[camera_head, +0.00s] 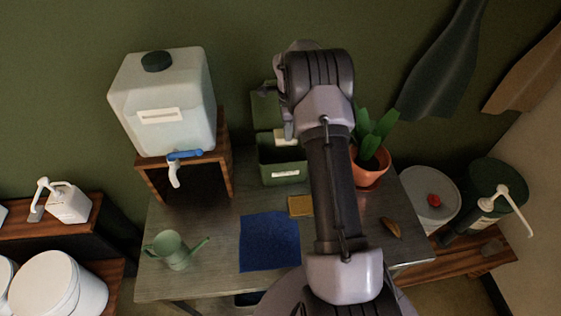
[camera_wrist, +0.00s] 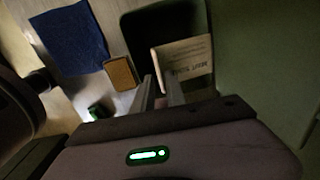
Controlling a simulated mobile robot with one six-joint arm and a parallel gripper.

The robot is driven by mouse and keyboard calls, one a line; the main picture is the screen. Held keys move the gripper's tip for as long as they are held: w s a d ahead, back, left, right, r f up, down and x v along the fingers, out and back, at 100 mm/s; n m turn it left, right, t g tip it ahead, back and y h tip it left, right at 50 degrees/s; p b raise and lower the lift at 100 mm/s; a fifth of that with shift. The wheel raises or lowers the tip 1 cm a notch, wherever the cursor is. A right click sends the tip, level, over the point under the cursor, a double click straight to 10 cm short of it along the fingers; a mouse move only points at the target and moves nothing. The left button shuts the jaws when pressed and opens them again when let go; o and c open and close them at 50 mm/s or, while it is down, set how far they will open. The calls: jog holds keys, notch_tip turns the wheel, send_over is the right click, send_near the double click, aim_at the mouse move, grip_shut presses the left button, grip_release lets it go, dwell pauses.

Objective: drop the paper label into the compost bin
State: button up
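The paper label (camera_wrist: 186,58) is a cream card with dark print. In the wrist view it lies against the dark opening of the green bin. My gripper (camera_wrist: 159,80) has its fingers close together, with the label's near edge between the tips. In the head view the label (camera_head: 286,137) shows just below my gripper (camera_head: 288,132), over the back of the bin's opening. The compost bin (camera_head: 283,173) is a green open box with a pale front label, its lid (camera_head: 266,107) raised behind. My arm hides part of the bin's right side.
A blue cloth (camera_head: 269,241) and a tan sponge (camera_head: 300,206) lie in front of the bin. A potted plant (camera_head: 369,170) stands to the right, a water tank (camera_head: 165,100) on a wooden stand to the left. A green watering can (camera_head: 174,249) is at front left.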

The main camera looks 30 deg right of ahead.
jog(key=shift+o, duration=0.6)
jog(key=shift+r, duration=0.1)
jog(key=shift+r, duration=0.35)
notch_tip(320, 180, up, 17)
jog(key=p, duration=0.1)
jog(key=shift+f, duration=0.2)
